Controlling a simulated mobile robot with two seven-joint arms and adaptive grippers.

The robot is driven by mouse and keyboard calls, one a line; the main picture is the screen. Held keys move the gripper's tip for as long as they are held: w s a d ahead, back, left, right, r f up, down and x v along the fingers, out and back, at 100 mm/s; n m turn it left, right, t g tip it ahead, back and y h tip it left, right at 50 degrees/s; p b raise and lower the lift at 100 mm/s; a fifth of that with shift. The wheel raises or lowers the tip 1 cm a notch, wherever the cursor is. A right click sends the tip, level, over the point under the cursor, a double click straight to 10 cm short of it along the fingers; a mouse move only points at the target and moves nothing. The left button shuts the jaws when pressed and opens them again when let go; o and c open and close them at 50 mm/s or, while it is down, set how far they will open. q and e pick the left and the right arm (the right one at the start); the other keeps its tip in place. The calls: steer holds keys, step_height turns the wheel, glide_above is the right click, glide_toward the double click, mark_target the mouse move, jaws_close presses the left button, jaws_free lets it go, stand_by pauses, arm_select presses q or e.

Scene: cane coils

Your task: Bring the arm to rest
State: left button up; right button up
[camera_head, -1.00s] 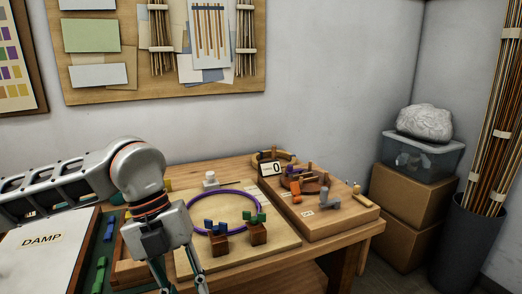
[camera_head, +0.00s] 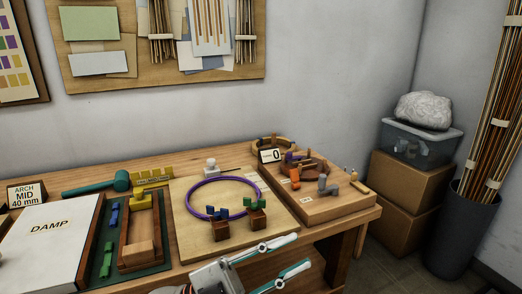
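My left gripper (camera_head: 303,252) is at the bottom of the head view, at the table's front edge, with its fingers pointing right. Its two fingers are apart with nothing between them. Most of my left arm is below the picture. My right gripper is not in view. A purple ring (camera_head: 189,197) lies on a pale board (camera_head: 187,239), beyond my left gripper and apart from it. A blue clip (camera_head: 218,213) and a green clip (camera_head: 256,192) sit on small wooden blocks by the ring.
A white DAMP box (camera_head: 50,250) and a tray (camera_head: 125,257) lie left on the table. A teal mallet (camera_head: 121,181) lies behind. A wooden stand (camera_head: 340,205) with small clips is at right. Cardboard boxes (camera_head: 410,185) and a bin of canes (camera_head: 463,235) stand beyond.

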arm_select(q)
steer(key=w+a+f+n+t+y, duration=0.3)
steer(key=a+f+n+t+y, duration=0.35)
steer(key=f+n, duration=0.2)
steer(key=w+a+f+n+t+y, duration=0.3)
steer(key=a+f+n+t+y, duration=0.4)
steer(key=f, duration=0.3)
steer(key=s+a+f+n+g+y, duration=0.2)
steer(key=s+f, duration=0.3)
steer(key=f, duration=0.3)
steer(key=s+a+f+n+g+y+p, duration=0.1)
steer(key=s+a+f+g+y, duration=0.1)
steer(key=s+a+f, duration=0.3)
steer(key=s+a+f+n+g+y, duration=0.2)
steer(key=s+f, duration=0.4)
steer(key=f, duration=0.5)
steer(key=shift+s+a+f+n+g+y, duration=0.3)
steer(key=shift+a+g+y, duration=0.2)
steer(key=shift+a, duration=0.7)
steer(key=shift+w+d+r, duration=0.1)
steer(key=shift+w+d, duration=0.05)
